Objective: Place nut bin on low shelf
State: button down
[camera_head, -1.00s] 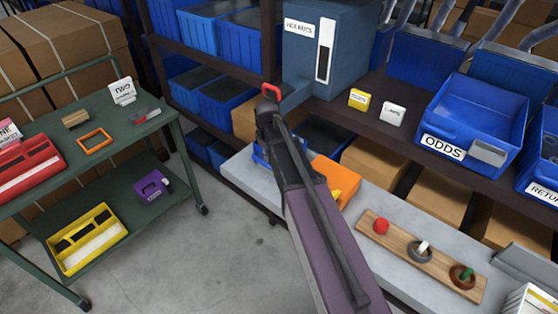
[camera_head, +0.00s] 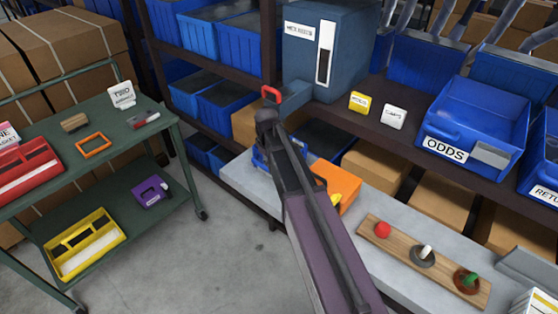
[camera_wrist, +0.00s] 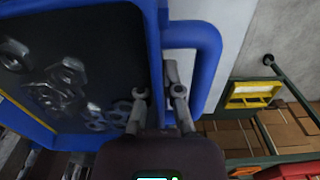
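The nut bin (camera_wrist: 157,60) is blue with a dark inside. In the wrist view it holds several metal nuts, and a blue loop handle stands out from its side. My gripper (camera_wrist: 160,94) straddles the bin's wall at the handle. One finger is on the inner side and the other is within the loop; they stand close together on it. In the head view the bin (camera_head: 259,158) is at the far end of the grey bench, mostly hidden behind my arm. The green cart's low shelf (camera_head: 122,200) is at the left.
A yellow tray (camera_head: 84,243) and a purple box (camera_head: 151,191) sit on the low shelf, with bare room between and behind them. An orange box (camera_head: 338,184) and a wooden board (camera_head: 425,258) with knobs are on the bench (camera_head: 385,280). Open floor lies between bench and cart.

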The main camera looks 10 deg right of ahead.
jog(key=shift+r, duration=0.2)
dwell(0.4)
notch_tip(320, 180, up, 4)
jog(key=p, duration=0.4)
jog(key=shift+f, duration=0.25)
jog(key=s+a, duration=1)
jog(key=a, duration=0.4)
jog(key=shift+s+a+f, duration=0.2)
jog(key=shift+s+a, duration=0.1)
notch_tip(320, 180, up, 18)
jog(key=p, duration=1.8)
jog(key=shift+r, duration=0.15)
jog(key=shift+s, duration=0.1)
